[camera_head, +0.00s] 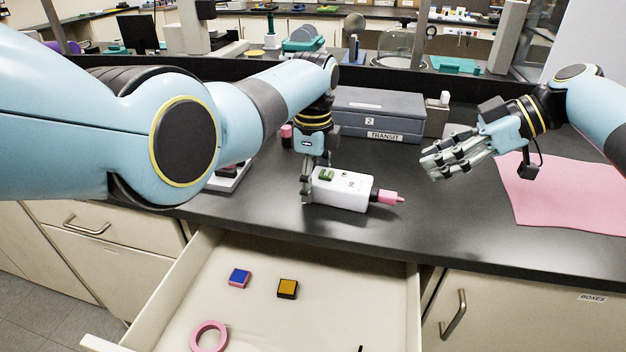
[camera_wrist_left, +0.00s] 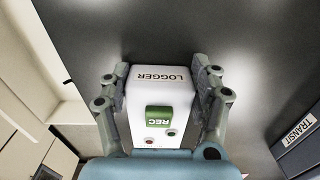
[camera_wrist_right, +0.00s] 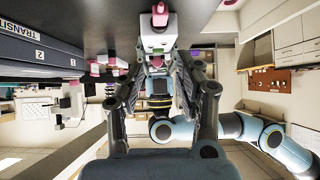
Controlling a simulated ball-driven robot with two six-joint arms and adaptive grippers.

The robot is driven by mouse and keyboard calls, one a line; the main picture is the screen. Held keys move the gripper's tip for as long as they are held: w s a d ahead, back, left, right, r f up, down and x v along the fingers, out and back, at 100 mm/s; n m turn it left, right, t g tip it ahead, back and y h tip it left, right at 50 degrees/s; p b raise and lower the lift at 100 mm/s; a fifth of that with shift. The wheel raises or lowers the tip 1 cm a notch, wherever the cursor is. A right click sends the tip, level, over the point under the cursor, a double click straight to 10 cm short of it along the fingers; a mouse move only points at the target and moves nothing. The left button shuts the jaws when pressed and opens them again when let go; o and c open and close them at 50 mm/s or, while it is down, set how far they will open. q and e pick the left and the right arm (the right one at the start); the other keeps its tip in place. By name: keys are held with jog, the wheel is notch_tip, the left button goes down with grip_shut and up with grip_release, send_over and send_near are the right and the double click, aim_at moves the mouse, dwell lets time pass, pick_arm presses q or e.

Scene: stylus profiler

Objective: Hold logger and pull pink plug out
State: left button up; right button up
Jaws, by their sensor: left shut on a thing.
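The logger (camera_head: 343,188), a white box with a green REC button (camera_wrist_left: 159,116), lies on the dark counter. Its pink plug (camera_head: 388,197) sits in the box's right end, with a thin tip pointing right. My left gripper (camera_head: 308,178) is shut on the logger near its left end, one finger along each side in the left wrist view (camera_wrist_left: 160,84). My right gripper (camera_head: 436,164) is open and empty, above the counter to the right of the plug and apart from it. The right wrist view shows the plug (camera_wrist_right: 159,16) and logger (camera_wrist_right: 157,36) beyond its spread fingers.
A grey TRANSIT case (camera_head: 380,113) stands behind the logger. A pink mat (camera_head: 570,190) lies at the right. An open drawer (camera_head: 330,268) below the front edge holds two small blocks and a pink ring (camera_head: 209,337). The counter between plug and mat is clear.

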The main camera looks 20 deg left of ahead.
jog(key=w+r+m+t, duration=0.3)
jog(key=m, duration=1.5)
jog(key=m+t+y, duration=0.1)
jog(key=m+t, duration=0.1)
jog(key=m, duration=1.3)
send_near(395, 197)
jog(key=shift+w+d+r, duration=0.1)
jog(key=shift+r, duration=0.1)
jog(key=shift+f, duration=0.3)
jog(key=x, duration=0.9)
jog(key=shift+a+f, duration=0.15)
jog(key=shift+a, duration=0.25)
grip_shut()
